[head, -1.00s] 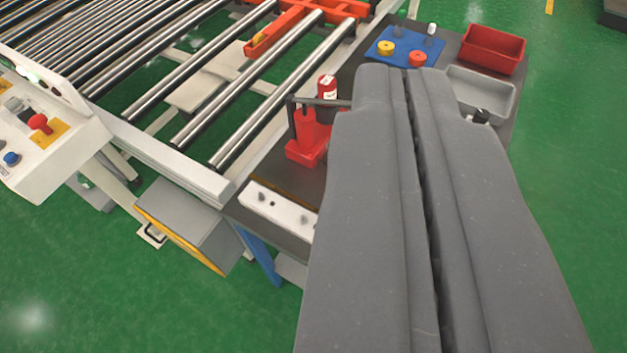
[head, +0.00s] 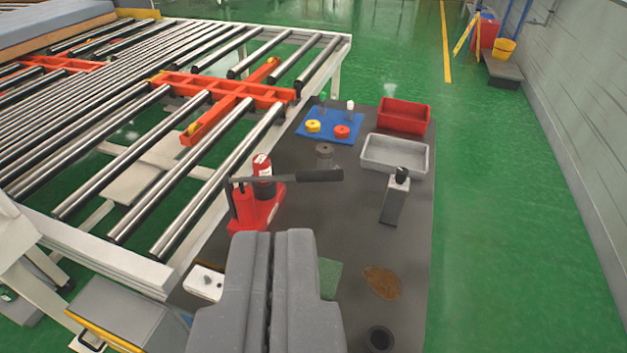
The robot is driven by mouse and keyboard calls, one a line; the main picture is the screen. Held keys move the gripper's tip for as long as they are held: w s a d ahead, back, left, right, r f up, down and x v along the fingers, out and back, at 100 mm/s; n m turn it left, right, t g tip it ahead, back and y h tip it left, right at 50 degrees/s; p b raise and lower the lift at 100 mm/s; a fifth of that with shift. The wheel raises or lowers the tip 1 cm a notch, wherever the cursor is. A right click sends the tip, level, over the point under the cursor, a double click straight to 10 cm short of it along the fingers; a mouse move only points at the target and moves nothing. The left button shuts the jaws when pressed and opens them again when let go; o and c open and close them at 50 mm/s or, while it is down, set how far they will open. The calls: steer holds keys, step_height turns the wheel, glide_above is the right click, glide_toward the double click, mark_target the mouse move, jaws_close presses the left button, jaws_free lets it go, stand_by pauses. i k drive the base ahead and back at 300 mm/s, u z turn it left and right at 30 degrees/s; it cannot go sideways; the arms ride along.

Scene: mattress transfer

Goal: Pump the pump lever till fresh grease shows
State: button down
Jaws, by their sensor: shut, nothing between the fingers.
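The red grease pump (head: 254,204) stands on the dark bench top (head: 345,215), beside the roller conveyor. Its pump lever (head: 292,177) has a dark grip and lies about level, pointing right. My gripper (head: 273,236) is shut and empty. It is in the lower middle of the view, nearer to me than the pump, and appears apart from the lever. A brown smear (head: 381,281) lies on the bench to the right of my gripper; I cannot tell whether it is grease. My gripper hides part of the near bench.
A blue mat (head: 331,126) with yellow and red round pieces, a red tray (head: 404,116) and a grey tray (head: 396,154) stand at the back. A grey bottle-like thing (head: 393,203) with a black top stands at the right. A white fixture (head: 204,282) is left of my gripper.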

mark_target(333, 174)
steer(key=k, duration=0.5)
steer(key=z, duration=0.2)
steer(key=i, duration=1.4)
steer(key=z, duration=0.2)
